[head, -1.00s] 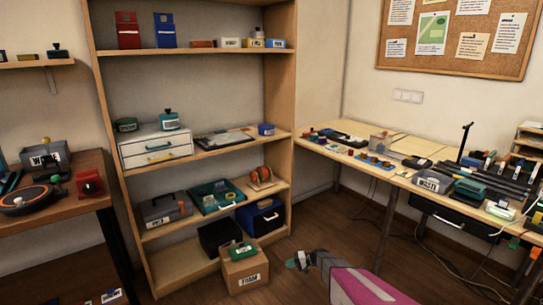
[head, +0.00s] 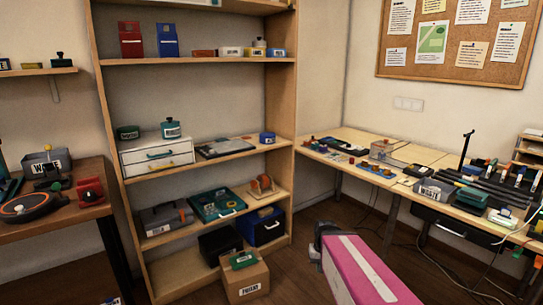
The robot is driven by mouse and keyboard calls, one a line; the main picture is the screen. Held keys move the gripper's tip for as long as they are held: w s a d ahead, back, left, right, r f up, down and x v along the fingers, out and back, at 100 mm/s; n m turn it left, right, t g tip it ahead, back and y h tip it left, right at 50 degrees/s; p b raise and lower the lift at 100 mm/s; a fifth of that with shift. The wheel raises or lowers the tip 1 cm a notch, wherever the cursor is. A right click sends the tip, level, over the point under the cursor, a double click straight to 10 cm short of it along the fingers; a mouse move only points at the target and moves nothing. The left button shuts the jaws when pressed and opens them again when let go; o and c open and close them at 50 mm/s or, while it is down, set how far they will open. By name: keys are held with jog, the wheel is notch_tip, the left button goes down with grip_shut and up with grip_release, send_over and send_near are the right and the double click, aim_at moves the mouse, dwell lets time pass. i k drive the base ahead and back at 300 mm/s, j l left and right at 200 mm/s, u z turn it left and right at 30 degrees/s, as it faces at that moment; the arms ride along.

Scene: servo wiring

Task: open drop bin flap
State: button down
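I cannot tell for sure which thing is the drop bin. On the lower part of the shelf unit stand a black open-topped bin (head: 221,242) and a blue box with a dark front and a white handle (head: 262,226). No flap on either can be made out as open or shut. My gripper (head: 323,236) is at the end of my pink arm, right of the shelf unit, apart from these boxes in the picture. Its fingers are mostly hidden behind the arm, so their opening does not show.
A cardboard box (head: 244,279) with a green case (head: 243,260) on it stands in front of the shelf unit. Cables hang under the right desk.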

aim_at(263, 236)
jog(key=i+j, duration=0.35)
jog(key=i, duration=0.15)
jog(key=i+j, duration=0.35)
jog(key=i, duration=0.15)
jog(key=u, duration=0.05)
